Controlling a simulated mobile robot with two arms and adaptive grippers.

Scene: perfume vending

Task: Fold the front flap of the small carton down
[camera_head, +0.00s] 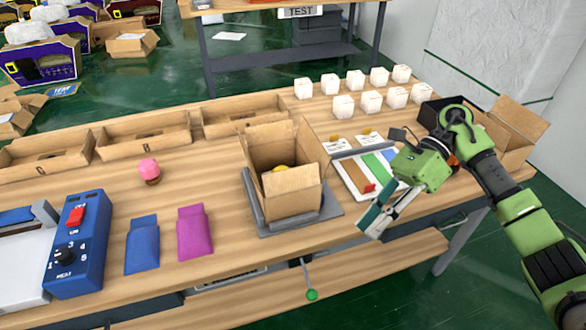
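The small carton (292,200) stands open on a dark grey plate (330,217) near the table's front edge. Its back and side flaps stand up around the opening. A tan panel faces the front; I cannot tell clearly where the front flap ends and the wall begins. Something yellow (281,168) shows inside the carton, partly hidden by the front panel. My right gripper (371,228) is to the right of the carton, apart from it, pointing down and left. Its fingertips look close together, but I cannot tell whether they meet. My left gripper is not in view.
A board with coloured strips (378,162) lies right of the carton, partly behind my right gripper. Pink (193,232) and blue (142,246) pouches and a blue control box (78,245) lie left. Cardboard trays (145,134) and white cubes (343,105) stand behind. A green-knobbed lever (312,294) hangs in front.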

